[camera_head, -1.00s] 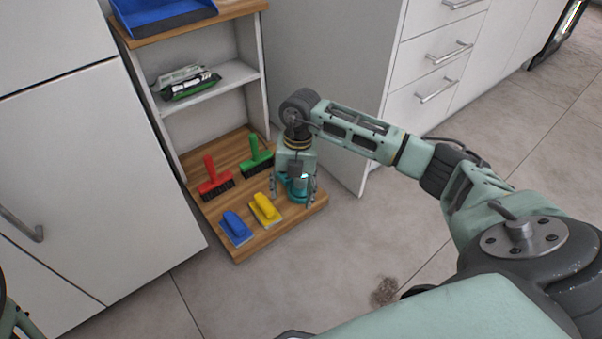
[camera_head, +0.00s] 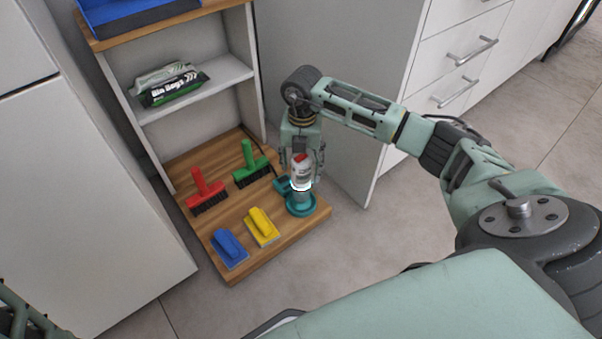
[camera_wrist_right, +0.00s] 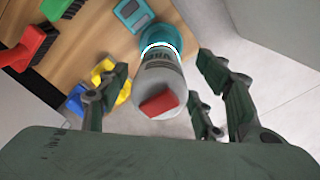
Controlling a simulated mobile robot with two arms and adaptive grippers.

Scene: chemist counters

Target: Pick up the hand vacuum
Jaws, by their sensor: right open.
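The hand vacuum (camera_head: 301,177) is teal at its base, with a light body and a red part on top. It stands on the right end of the low wooden shelf in the head view. In the right wrist view the hand vacuum (camera_wrist_right: 160,85) sits between the fingers, with its red part nearest the camera. My right gripper (camera_head: 302,165) is open above it, pointing down. Its fingers are on either side of the upper body, with gaps visible in the wrist view. My left gripper is not visible; only a bit of my left arm shows at the lower left.
A red brush (camera_head: 206,190), green brush (camera_head: 251,167), yellow block tool (camera_head: 262,227) and blue block tool (camera_head: 229,248) share the wooden shelf (camera_head: 285,248). Packages (camera_head: 172,84) lie on the shelf above. White cabinets flank the unit. The floor in front is clear.

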